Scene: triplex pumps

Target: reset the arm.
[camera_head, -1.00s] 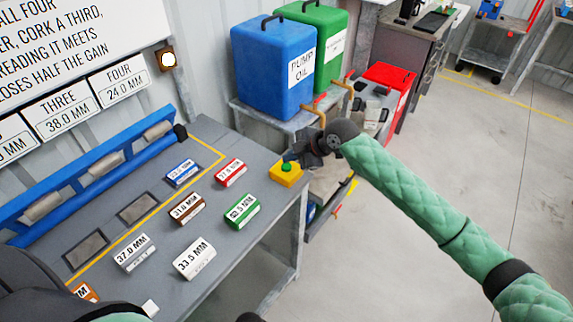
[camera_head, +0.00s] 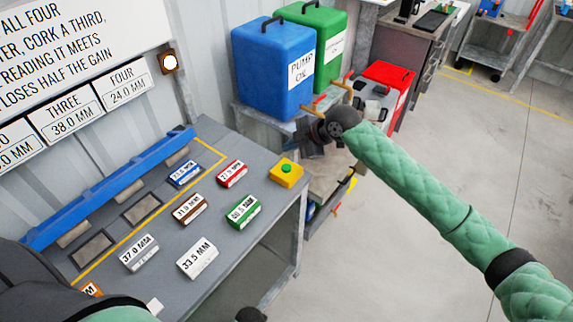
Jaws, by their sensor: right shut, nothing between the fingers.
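My right arm, in a green quilted sleeve, comes in from the right in the head view. Its dark gripper (camera_head: 308,131) is shut and empty, above and behind the yellow box with a green button (camera_head: 286,168), and apart from it.
The grey bench (camera_head: 225,266) carries several labelled blocks, including a green one (camera_head: 243,211) and a white one (camera_head: 197,258). A blue bar (camera_head: 110,190) with grey cylinders runs along the back. Blue (camera_head: 272,75) and green (camera_head: 331,20) containers stand behind my right gripper.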

